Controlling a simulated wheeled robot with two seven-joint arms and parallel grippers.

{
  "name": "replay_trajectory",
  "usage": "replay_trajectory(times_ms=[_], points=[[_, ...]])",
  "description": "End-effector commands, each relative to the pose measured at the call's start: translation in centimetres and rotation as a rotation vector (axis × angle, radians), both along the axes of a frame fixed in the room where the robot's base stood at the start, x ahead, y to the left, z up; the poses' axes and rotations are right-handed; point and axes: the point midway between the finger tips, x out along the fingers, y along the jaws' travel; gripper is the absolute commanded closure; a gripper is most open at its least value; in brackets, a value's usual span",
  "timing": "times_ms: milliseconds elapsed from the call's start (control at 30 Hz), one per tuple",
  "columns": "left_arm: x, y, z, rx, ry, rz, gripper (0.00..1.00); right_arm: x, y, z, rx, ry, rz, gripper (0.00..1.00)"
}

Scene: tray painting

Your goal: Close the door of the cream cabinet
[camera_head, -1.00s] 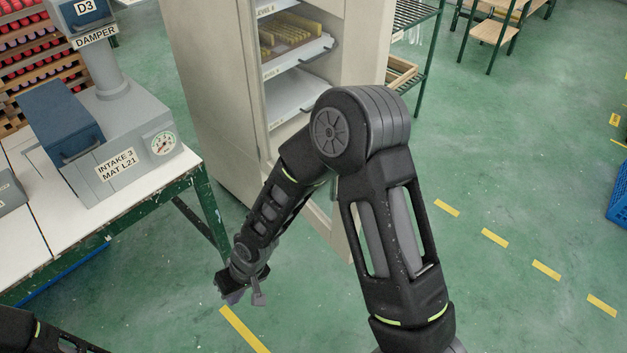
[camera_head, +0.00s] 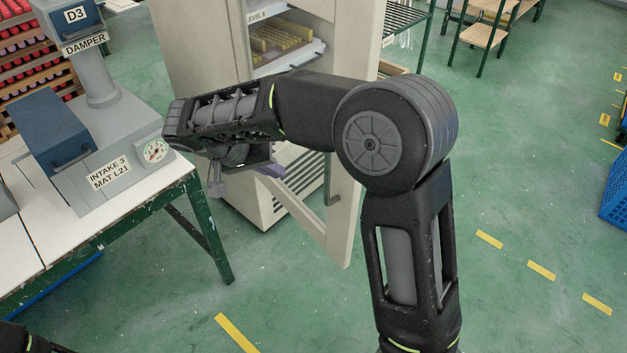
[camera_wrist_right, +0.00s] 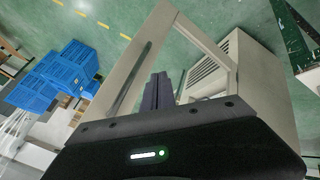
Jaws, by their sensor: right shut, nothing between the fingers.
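The cream cabinet (camera_head: 200,75) stands at the back centre, with shelves showing inside. Its cream-framed door (camera_head: 340,225) stands open on the right side, its lower part reaching toward me. My right arm hides much of the door and the cabinet front. My right gripper (camera_head: 270,170) is shut and empty, in front of the cabinet opening and left of the door frame. In the right wrist view the shut fingers (camera_wrist_right: 157,92) point toward the door frame (camera_wrist_right: 195,35); I cannot tell if they touch it. My left gripper is out of view; only a bit of left arm shows.
A white-topped table (camera_head: 150,165) with a grey damper machine (camera_head: 110,150) stands at the left, close to my right forearm. A green rack (camera_head: 418,40) is behind the door. Blue crates (camera_head: 615,190) sit far right.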

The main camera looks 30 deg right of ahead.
Motion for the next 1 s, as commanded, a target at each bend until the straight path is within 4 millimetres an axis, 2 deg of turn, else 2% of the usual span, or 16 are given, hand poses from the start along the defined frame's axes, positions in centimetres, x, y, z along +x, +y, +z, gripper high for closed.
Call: replay_trajectory(times_ms=[233, 367, 800, 1000], points=[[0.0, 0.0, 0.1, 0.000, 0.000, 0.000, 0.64, 0.1, -0.3, -0.5, 0.001, 0.003, 0.002, 1.00], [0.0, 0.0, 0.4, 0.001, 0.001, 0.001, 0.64, 0.2, -1.0, -1.4, 0.000, 0.005, 0.001, 1.00], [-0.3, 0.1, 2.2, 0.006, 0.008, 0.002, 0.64, 1.1, -5.9, -7.9, 0.001, 0.008, 0.001, 1.00], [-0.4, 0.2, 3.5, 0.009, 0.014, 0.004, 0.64, -0.2, -8.5, -7.9, 0.002, 0.004, 0.000, 1.00]])
